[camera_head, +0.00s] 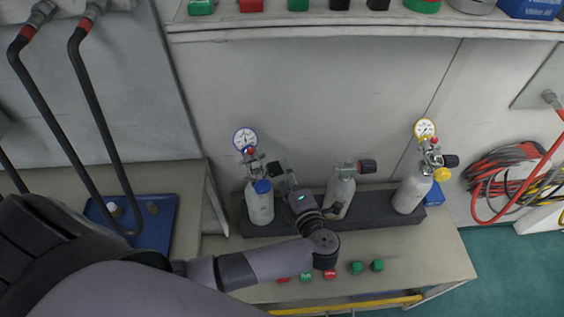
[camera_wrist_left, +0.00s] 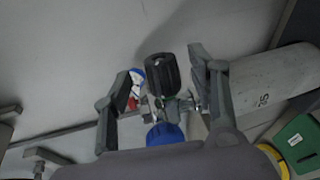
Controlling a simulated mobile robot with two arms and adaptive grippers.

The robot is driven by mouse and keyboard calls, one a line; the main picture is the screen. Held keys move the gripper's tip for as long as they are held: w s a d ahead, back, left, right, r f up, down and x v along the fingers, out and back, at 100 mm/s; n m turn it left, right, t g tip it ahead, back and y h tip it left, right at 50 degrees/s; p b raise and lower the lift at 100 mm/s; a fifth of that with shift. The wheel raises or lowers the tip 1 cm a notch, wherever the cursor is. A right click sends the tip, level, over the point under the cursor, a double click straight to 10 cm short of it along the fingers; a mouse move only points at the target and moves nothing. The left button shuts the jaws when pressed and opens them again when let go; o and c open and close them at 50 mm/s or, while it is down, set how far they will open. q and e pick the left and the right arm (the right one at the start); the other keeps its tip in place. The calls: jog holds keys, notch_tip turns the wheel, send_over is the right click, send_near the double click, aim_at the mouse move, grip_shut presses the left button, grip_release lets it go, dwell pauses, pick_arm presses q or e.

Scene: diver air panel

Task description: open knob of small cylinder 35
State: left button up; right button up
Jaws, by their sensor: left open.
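The small cylinder marked 35 (camera_wrist_left: 262,82) is a grey bottle, and it appears to be the left one (camera_head: 259,208) of three on the dark rack. It carries a blue-rimmed gauge (camera_head: 245,139) and a blue cap (camera_head: 262,186), which also shows in the wrist view (camera_wrist_left: 165,133). Its ribbed black knob (camera_wrist_left: 162,72) shows between the fingers of my left gripper (camera_wrist_left: 160,92), with visible gaps on both sides. In the head view my left gripper (camera_head: 279,172) is just right of this cylinder's valve, partly hiding the knob. My right gripper is not in view.
A middle cylinder (camera_head: 341,197) with a black knob and a right cylinder (camera_head: 411,193) with a yellow gauge stand in the dark rack (camera_head: 379,203). Red and green small blocks lie along the bench front. A blue tray (camera_head: 156,222) is at left. Hoses hang at right.

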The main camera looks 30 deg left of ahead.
pick_arm(q)
jog(key=x, duration=0.3)
jog(key=shift+w+a+p, duration=0.25)
jog(key=shift+p, duration=0.05)
jog(key=shift+w+a+f, duration=0.15)
jog(key=shift+w+a, duration=0.05)
jog(key=shift+a, duration=0.05)
jog(key=shift+c, duration=0.9)
jog(key=c, duration=1)
jog(key=shift+f+b, duration=0.2)
jog(key=shift+b, duration=0.25)
jog(key=t+y+b, duration=0.4)
jog(key=b, duration=0.8)
jog(key=shift+f, duration=0.15)
jog(key=shift+t+y+b, duration=0.4)
jog(key=shift+y+b, duration=0.1)
jog(key=shift+b, duration=0.15)
jog(key=shift+r, duration=0.3)
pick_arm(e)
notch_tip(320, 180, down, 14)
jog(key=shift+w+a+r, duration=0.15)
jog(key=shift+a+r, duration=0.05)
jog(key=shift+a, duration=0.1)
